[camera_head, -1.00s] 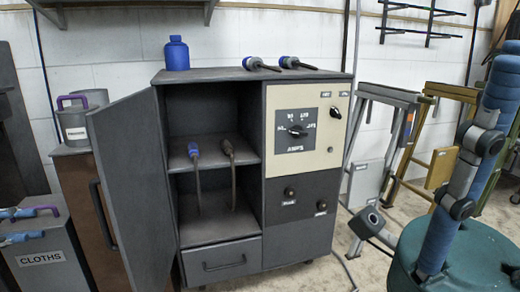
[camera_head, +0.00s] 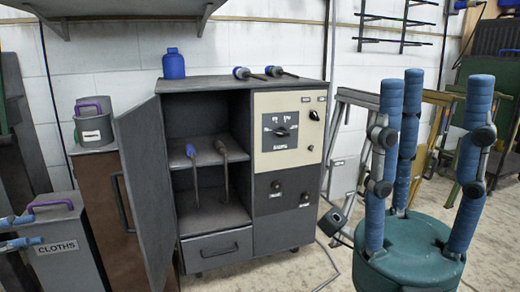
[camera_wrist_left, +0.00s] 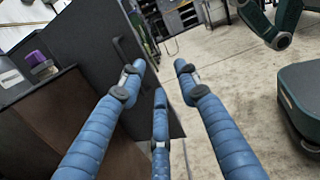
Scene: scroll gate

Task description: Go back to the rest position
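My left gripper (camera_head: 20,231) shows only as blue fingertips at the left edge of the head view, in front of the grey CLOTHS bin (camera_head: 60,265). In the left wrist view (camera_wrist_left: 160,73) its three blue fingers are spread apart, with nothing between them. My right gripper (camera_head: 430,80) stands at the right of the head view. Its three blue fingers point up from a round teal body, spread and empty. It is apart from the grey cabinet (camera_head: 288,228).
The cabinet's door (camera_head: 145,195) hangs open to the left; two handled tools stand inside, one blue-handled (camera_head: 191,152). A blue bottle (camera_head: 174,64) and two more handled tools (camera_head: 278,71) are on top. Metal frames (camera_head: 345,150) stand behind my right gripper.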

